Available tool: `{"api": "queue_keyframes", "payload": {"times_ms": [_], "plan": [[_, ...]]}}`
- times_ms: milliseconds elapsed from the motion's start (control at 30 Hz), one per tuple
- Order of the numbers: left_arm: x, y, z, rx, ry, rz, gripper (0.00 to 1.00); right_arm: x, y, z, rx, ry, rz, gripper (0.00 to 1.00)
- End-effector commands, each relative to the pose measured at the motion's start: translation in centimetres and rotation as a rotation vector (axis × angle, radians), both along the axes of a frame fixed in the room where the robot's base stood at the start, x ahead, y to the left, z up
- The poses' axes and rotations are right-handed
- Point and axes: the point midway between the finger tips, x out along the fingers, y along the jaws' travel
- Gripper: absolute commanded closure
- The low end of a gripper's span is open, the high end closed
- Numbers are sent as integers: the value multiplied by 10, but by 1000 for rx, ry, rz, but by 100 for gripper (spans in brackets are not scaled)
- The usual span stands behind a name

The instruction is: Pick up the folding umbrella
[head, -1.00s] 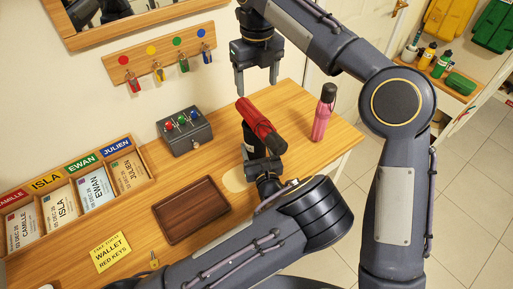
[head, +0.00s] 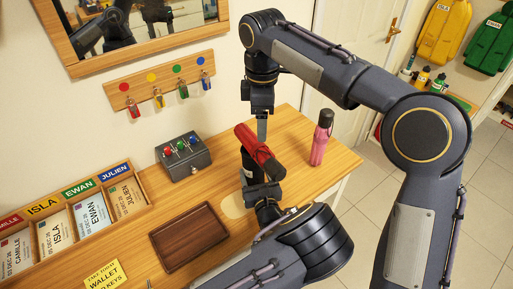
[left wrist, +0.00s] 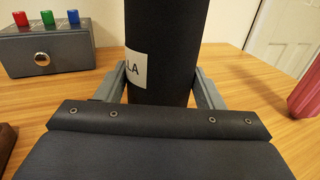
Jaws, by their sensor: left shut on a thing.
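The red folding umbrella (head: 256,147), with a dark end at lower right, is tilted above the wooden table. Below and behind it is a black cylinder (head: 247,163) with a white label; I cannot tell whether the two touch. The cylinder is upright in the left wrist view (left wrist: 162,35), its label ending in "LA". My left gripper (head: 262,190) is shut on this cylinder, with a finger on each side of it. My right gripper (head: 262,130) points down at the umbrella's upper side. It shows edge-on, so its opening and any contact are unclear.
A pink bottle (head: 320,145) stands to the right, near the table edge. A grey box with coloured buttons (head: 183,157) and a brown tray (head: 188,237) are to the left. Card slots (head: 75,215) line the wall side. The table between box and tray is clear.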

Motion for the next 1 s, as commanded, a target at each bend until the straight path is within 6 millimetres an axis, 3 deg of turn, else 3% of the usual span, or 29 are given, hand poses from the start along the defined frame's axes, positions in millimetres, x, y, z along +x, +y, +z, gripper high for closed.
{"api": "queue_keyframes", "payload": {"times_ms": [200, 400, 567, 800, 1000], "plan": [[0, 0, 1, 0, -2, 0, 61, -8, -8, -3, 7, 5, -538, 30], [0, 0, 1, 0, -2, 0, 61, -12, -12, -7, 11, 13, -862, 30], [0, 0, 1, 0, -2, 0, 61, -14, -14, -12, 11, 16, -965, 30], [0, 0, 1, 0, -2, 0, 61, -15, -14, -53, 8, 19, -976, 30], [0, 0, 1, 0, -2, 0, 61, -14, -13, -74, 10, 17, -975, 30]]}}
